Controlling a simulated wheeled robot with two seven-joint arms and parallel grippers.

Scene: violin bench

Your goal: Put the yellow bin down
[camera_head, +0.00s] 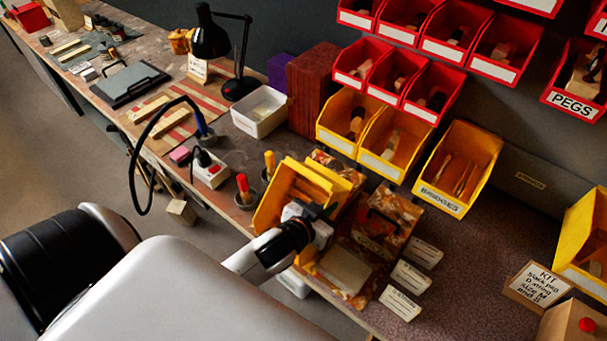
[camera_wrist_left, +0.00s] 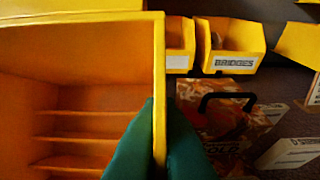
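The yellow bin (camera_head: 268,206) is at the front of the bench, in the middle of the head view. Its orange inside, with several ledge-like strips, fills the left of the wrist view, where its thin side wall (camera_wrist_left: 160,85) stands upright. My left gripper (camera_head: 318,212) is shut on that wall. Its two green fingers (camera_wrist_left: 160,145) sit one on each side of it. The bin's underside is hidden, so I cannot tell whether it touches the bench. My right gripper is not in view.
A patterned box with a black handle (camera_head: 385,228) lies right of the bin, with white cards (camera_head: 410,277) beside it. A yellow BRIDGES bin (camera_head: 458,168) and other yellow bins (camera_head: 392,143) stand behind. A white power block (camera_head: 210,170) lies left. Bare bench (camera_head: 470,255) shows at right.

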